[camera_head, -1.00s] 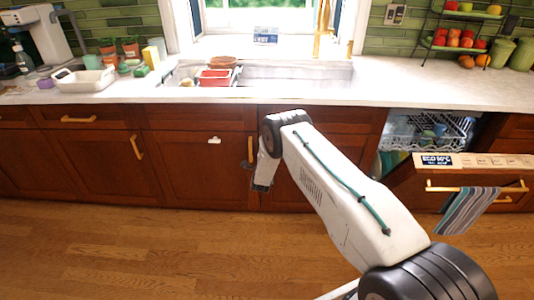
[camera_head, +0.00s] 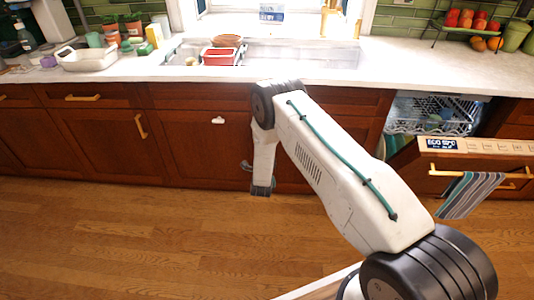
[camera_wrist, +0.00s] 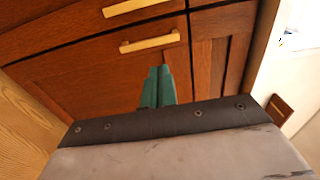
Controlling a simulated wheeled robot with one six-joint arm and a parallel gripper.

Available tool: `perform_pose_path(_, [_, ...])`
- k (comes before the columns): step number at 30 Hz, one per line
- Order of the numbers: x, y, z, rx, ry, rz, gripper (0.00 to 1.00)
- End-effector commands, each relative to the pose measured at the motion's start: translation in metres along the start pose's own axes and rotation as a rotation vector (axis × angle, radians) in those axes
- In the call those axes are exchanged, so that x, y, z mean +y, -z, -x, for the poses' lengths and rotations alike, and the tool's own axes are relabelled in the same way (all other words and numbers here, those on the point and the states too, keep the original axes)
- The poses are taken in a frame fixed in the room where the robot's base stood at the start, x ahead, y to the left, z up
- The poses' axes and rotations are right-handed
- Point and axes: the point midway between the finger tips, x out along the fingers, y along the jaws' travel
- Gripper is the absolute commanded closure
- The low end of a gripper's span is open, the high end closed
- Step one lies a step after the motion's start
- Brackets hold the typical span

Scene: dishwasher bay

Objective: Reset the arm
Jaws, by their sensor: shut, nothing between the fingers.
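My gripper shows in the wrist view (camera_wrist: 157,86). Its two teal fingers are shut against each other with nothing between them. Behind them is a brown wooden cabinet front (camera_wrist: 95,80) with a brass handle (camera_wrist: 150,42). In the head view my arm reaches out over the floor in front of the sink cabinet (camera_head: 190,150), and its far end hangs down before the cabinet doors. The fingers cannot be made out there.
The dishwasher at the right is partly open, with its rack (camera_head: 440,112) showing. A striped towel (camera_head: 470,195) hangs on its front handle. The counter (camera_head: 400,65) holds a sink with a red tub (camera_head: 219,56). The wooden floor (camera_head: 120,235) at the left is clear.

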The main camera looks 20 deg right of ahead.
Motion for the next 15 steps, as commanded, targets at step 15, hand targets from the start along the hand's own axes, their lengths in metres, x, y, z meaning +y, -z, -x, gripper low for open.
perform_pose_path(15, [0.058, -0.002, 0.028, -0.075, -0.268, 0.235, 1.0])
